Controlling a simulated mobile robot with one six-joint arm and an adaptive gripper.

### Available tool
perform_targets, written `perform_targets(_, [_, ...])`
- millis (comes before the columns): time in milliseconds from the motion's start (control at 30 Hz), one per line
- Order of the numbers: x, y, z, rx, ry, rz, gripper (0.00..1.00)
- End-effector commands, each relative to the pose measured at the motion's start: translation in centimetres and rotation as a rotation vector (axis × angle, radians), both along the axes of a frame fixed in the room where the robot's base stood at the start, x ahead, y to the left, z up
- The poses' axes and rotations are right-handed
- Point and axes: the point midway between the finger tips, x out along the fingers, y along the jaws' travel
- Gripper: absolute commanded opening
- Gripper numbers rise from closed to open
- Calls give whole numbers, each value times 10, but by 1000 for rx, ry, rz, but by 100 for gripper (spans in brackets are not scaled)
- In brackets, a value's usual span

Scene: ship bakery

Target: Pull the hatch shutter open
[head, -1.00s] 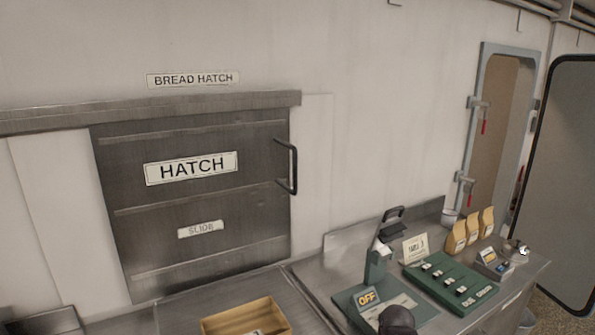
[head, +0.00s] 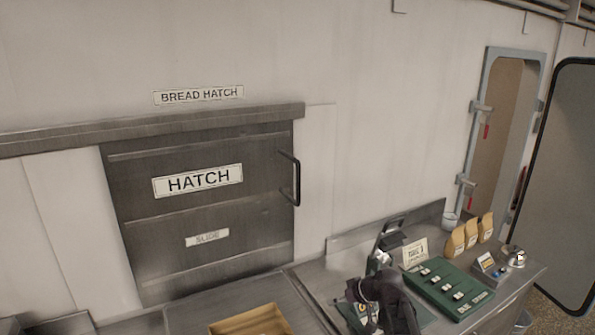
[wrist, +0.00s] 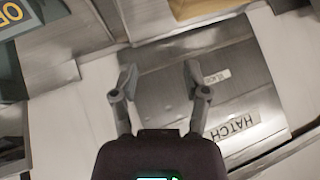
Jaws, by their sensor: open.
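The hatch shutter (head: 160,231) is a dark metal panel with a HATCH label, closed across the opening in the wall. Its black bar handle (head: 296,179) stands upright at the right edge. The shutter (wrist: 183,58) also shows tilted in the wrist view, beyond the fingers. My gripper (wrist: 160,77) is open there, with nothing between its fingers. In the head view my dark wrist is low in front of the counter, right of and below the handle, and apart from it. I cannot make out the handle in the wrist view.
A metal rail (head: 60,137) runs above the shutter. A cardboard box (head: 256,322) stands below it. On the counter right of it are a lever stand (head: 391,232), a green switch board (head: 445,286) and several paper bags (head: 471,233). The wall right of the handle is clear.

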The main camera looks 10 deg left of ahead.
Motion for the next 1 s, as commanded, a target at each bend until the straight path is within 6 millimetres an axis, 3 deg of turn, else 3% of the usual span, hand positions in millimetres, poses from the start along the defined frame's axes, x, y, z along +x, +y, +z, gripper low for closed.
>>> perform_targets(33, [19,10,29,44,-67,25,60])
perform_targets(100, [39,22,57,104,-167,53,60])
perform_targets(300, [95,45,137,244,-447,73,60])
perform_targets(500, [141,51,205,325,-676,21,60])
perform_targets(700, [166,50,240,352,-798,-35,60])
perform_targets(1000, [171,49,247,357,-830,-52,60])
